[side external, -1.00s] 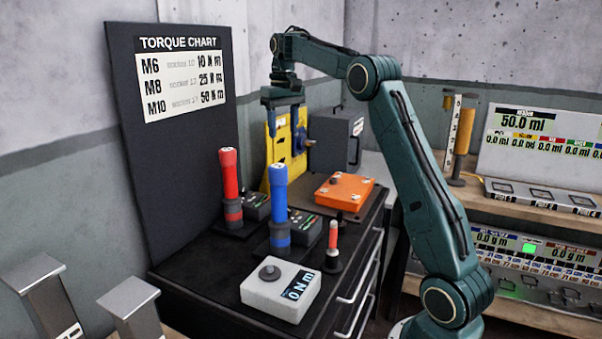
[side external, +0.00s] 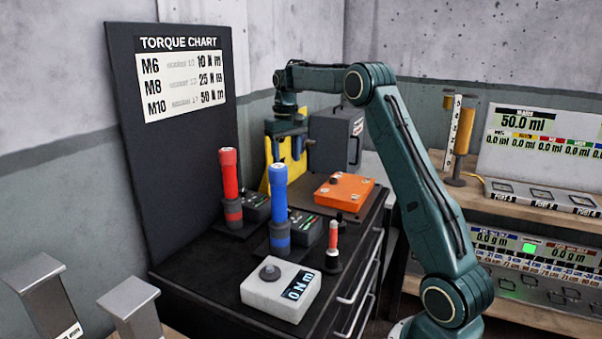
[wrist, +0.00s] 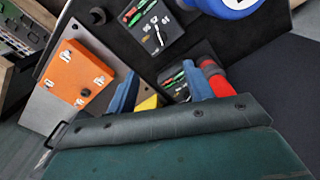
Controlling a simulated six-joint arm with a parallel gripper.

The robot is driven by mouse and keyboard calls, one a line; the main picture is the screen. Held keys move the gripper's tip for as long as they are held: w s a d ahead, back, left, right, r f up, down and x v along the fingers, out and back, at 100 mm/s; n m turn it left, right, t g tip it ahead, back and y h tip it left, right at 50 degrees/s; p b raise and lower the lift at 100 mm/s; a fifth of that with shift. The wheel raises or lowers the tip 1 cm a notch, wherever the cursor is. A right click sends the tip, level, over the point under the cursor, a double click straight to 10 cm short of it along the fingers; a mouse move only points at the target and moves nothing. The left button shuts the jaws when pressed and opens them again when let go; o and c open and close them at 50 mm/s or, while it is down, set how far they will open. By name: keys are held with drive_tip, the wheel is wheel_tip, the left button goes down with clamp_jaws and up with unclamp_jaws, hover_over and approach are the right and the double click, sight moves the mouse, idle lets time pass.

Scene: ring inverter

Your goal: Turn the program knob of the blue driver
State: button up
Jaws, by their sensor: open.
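The blue driver (side external: 280,205) stands upright in its dark holder on the black bench top, with its blue round top (wrist: 232,4) at the upper edge of the wrist view. In the wrist view this box (wrist: 155,30) shows red and green tools and white marks; I cannot make out the knob clearly. My gripper (side external: 286,150) is open and empty, above the back of the bench, behind and above the blue driver. Its two blue fingers (wrist: 160,88) are spread apart in the wrist view.
A red driver (side external: 230,185) stands left of the blue one. An orange block (side external: 344,190) lies to the right. A yellow fixture (side external: 272,175) and grey cabinet (side external: 335,140) stand at the back.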

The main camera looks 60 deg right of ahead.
drive_tip(key=shift+f, duration=1.15)
drive_tip(key=shift+f, duration=6.85)
drive_tip(key=shift+c, duration=0.2)
drive_tip(key=c, duration=0.9)
